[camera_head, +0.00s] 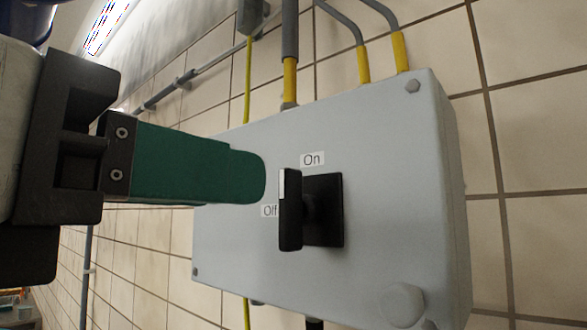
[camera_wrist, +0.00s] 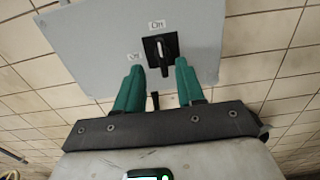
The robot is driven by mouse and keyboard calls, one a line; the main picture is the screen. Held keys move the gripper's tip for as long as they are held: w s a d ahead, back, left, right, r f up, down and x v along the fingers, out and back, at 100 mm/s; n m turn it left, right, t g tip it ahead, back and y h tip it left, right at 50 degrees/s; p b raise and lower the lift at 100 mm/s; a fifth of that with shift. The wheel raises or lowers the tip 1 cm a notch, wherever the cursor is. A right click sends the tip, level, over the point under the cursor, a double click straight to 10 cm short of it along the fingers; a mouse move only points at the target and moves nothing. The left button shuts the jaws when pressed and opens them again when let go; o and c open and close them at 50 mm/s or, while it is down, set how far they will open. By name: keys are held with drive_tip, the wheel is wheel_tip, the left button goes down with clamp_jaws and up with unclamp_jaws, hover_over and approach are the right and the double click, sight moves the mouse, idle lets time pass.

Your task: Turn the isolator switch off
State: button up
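The isolator switch is a black handle (camera_head: 290,215) on a square black plate (camera_head: 328,212), on the front of a grey box (camera_head: 385,170). The handle stands upright in the picture, its white-marked end up by the "On" label (camera_head: 312,159). The "Off" label (camera_head: 269,211) is to its left. My gripper (camera_wrist: 159,70) is open, with green fingers. In the wrist view the handle (camera_wrist: 162,52) shows between and just beyond the two fingertips, with nothing held. In the head view one finger hides the other, its tip just left of the handle. I cannot tell if it touches.
The box is fixed to a cream tiled wall (camera_head: 530,130). Grey conduits with yellow ends (camera_head: 290,80) enter its top, and a thin yellow-green cable (camera_head: 248,80) runs beside them. A round knob-like boss (camera_head: 402,304) is at the box's lower right.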

sight(282, 188)
drive_tip(key=p+x, duration=0.2)
drive_tip(key=x, duration=0.4)
drive_tip(key=shift+w+d, duration=0.2)
drive_tip(key=shift+w, duration=0.05)
drive_tip(key=shift+c, duration=0.4)
clamp_jaws()
